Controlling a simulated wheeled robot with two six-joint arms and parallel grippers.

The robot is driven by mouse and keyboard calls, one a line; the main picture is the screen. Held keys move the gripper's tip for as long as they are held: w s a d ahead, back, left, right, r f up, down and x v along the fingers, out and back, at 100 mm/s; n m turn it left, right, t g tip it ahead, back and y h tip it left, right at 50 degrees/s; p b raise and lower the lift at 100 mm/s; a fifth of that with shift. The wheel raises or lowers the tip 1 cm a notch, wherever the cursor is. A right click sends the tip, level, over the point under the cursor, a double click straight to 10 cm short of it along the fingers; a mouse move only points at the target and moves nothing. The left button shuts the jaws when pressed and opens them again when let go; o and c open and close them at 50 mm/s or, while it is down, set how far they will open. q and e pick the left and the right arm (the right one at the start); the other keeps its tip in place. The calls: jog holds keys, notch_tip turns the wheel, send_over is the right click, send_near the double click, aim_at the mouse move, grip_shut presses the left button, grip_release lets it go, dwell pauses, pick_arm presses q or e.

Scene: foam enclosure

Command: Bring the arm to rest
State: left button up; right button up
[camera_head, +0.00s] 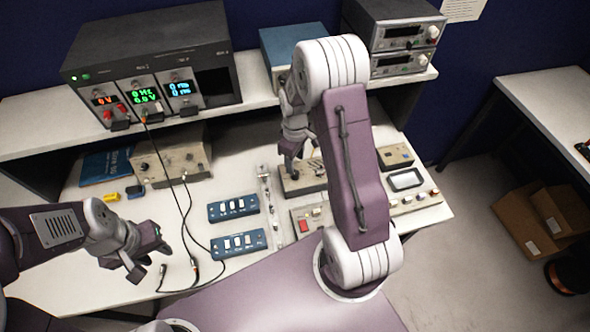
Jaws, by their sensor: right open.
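My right arm (355,165) is raised in the middle of the view and bends down at the top. My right gripper (292,168) is open, pointing down close to a beige box with knobs (303,184) on the bench; whether it touches the box I cannot tell. Part of it is hidden by my arm. My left gripper (150,264) is over the front left of the bench with its two dark fingers apart. I see nothing between them. It is left of the dark cable ends (195,272).
The white bench (100,268) holds two blue switch boxes (238,243), a panel with a red switch (306,224) and a knobbed box (172,164). A shelf above bears a lit instrument (150,70) and stacked grey units (405,35). Cardboard boxes (535,222) lie on the floor right.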

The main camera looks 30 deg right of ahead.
notch_tip(320, 180, up, 3)
jog(key=shift+f, duration=0.15)
dwell(0.3)
jog(key=shift+w+a+f+b, duration=0.15)
jog(key=shift+a+b, duration=0.1)
jog(key=shift+b, duration=0.2)
jog(key=s+a+m+t+b, duration=0.1)
jog(key=s+a+m+b, duration=0.4)
jog(key=s, duration=0.8)
jog(key=shift+a+f+m, duration=0.4)
jog(key=shift+a+m, duration=0.5)
jog(key=shift+a, duration=0.1)
